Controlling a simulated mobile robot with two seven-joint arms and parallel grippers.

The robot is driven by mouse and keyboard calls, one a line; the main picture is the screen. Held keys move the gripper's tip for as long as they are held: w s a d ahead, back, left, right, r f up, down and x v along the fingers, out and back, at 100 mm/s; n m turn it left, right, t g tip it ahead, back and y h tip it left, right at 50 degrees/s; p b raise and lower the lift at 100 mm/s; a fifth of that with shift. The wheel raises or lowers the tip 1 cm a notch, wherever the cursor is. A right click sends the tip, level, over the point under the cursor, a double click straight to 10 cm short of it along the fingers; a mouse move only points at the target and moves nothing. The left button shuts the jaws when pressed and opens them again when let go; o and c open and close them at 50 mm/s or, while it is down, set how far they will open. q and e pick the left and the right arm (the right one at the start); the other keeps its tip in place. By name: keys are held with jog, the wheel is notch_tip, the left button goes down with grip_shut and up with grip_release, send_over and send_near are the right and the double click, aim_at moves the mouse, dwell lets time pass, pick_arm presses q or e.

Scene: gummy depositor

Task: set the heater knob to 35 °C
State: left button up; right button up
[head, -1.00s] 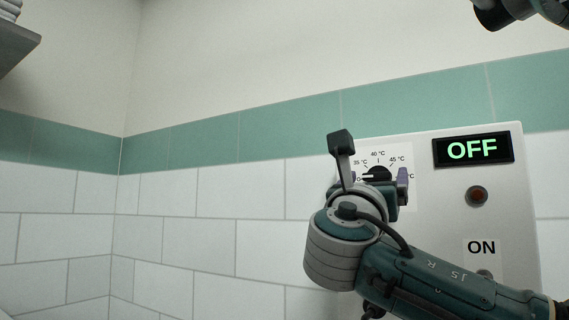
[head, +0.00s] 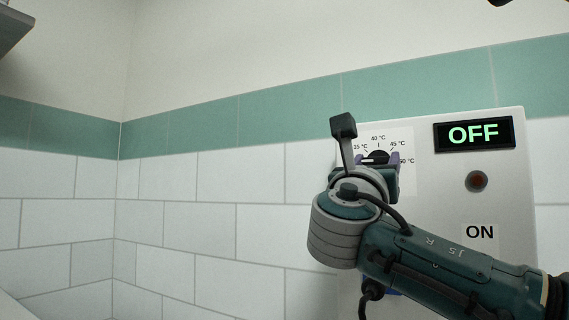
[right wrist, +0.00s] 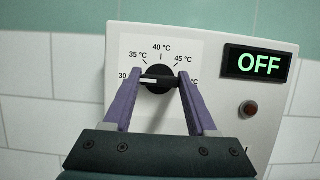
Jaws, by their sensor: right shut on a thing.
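The heater knob (head: 379,155) is a black dial with a raised grip bar on a white scale plate. In the right wrist view the knob (right wrist: 159,84) has a white mark on its left end, which points left, near the 30 °C label and below 35 °C. My right gripper (head: 378,160) is at the knob, partly hidden in the head view by my wrist. In the right wrist view its purple fingers (right wrist: 160,81) are shut on the two ends of the grip bar. My left gripper is not in view.
The pale machine panel (head: 440,180) carries a display (head: 473,135) reading OFF, a dark red lamp (head: 476,181) and an ON label (head: 480,232). The tiled wall (head: 240,210) left of the panel is clear. A shelf edge (head: 15,28) shows at the top left.

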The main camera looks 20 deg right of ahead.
jog(key=shift+c, duration=1.2)
jog(key=shift+f+m+b, duration=0.15)
jog(key=shift+m+b, duration=0.15)
jog(key=shift+b, duration=0.15)
jog(key=m+g+b, duration=0.1)
jog(key=m+b, duration=0.2)
jog(key=m+g+h+b, duration=0.1)
jog(key=m+g+b, duration=0.1)
jog(key=m+b, duration=0.1)
jog(key=m+g+h+b, duration=0.1)
jog(key=m+b, duration=0.2)
jog(key=m, duration=0.1)
jog(key=shift+a+g, duration=0.1)
jog(key=shift+g, duration=0.2)
jog(key=shift+r+m+g+b, duration=0.2)
jog(key=shift+m+g+b, duration=0.4)
jog(key=shift+m, duration=0.4)
